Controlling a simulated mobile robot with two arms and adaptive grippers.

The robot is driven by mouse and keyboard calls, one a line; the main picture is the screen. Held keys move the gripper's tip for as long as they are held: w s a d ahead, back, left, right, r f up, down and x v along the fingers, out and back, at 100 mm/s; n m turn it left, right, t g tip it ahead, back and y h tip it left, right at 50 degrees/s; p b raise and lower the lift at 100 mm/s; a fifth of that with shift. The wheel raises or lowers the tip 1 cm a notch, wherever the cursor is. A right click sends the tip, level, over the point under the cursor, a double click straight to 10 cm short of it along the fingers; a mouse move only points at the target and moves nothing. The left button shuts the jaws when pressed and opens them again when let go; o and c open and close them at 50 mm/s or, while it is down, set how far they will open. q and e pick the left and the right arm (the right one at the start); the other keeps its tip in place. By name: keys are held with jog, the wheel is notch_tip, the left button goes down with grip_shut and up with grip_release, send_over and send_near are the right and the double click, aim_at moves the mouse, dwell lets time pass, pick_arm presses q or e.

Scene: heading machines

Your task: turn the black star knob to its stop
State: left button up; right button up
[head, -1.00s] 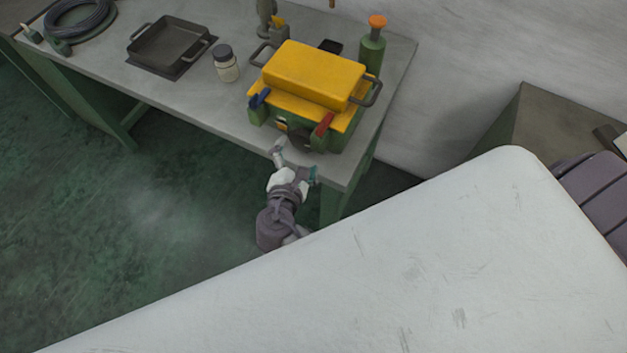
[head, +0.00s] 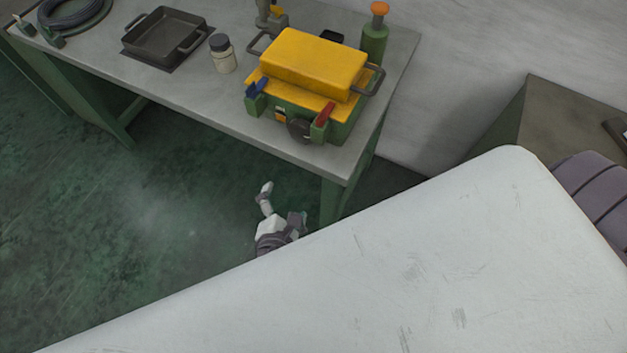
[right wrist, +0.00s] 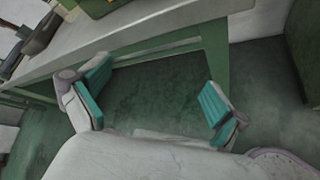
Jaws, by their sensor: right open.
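The black star knob (head: 299,129) is on the front of the green and yellow machine (head: 314,64), between its blue and red clamp levers. The knob's angle is too small to read. My right gripper (head: 284,204) is open and empty, in front of and below the bench edge, clear of the knob. In the right wrist view its teal-padded fingers (right wrist: 155,95) are wide apart with only floor between them. The knob is not visible in that view. My left gripper is not in view.
The machine stands near the right end of the grey bench (head: 190,90). A lidded jar (head: 223,56), a dark tray (head: 163,38) and a coiled cable (head: 73,14) lie to its left. A green bottle with an orange top (head: 374,36) stands behind right. The floor before the bench is clear.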

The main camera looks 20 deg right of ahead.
jog(key=s+d+f+m+g+y+b, duration=0.1)
jog(key=s+f, duration=0.2)
jog(key=f, duration=0.6)
jog(key=s+f+m+g+y+b, duration=0.1)
jog(key=s+f+g, duration=0.1)
jog(key=f, duration=0.7)
jog(key=s+d+f+m+g+y+b, duration=0.1)
jog(key=s+f, duration=0.3)
jog(key=f, duration=0.6)
jog(key=shift+s+d+m+g+y+b, duration=0.3)
jog(key=shift+m+g+y+b, duration=0.15)
jog(key=shift+g, duration=0.25)
jog(key=shift+f, duration=0.15)
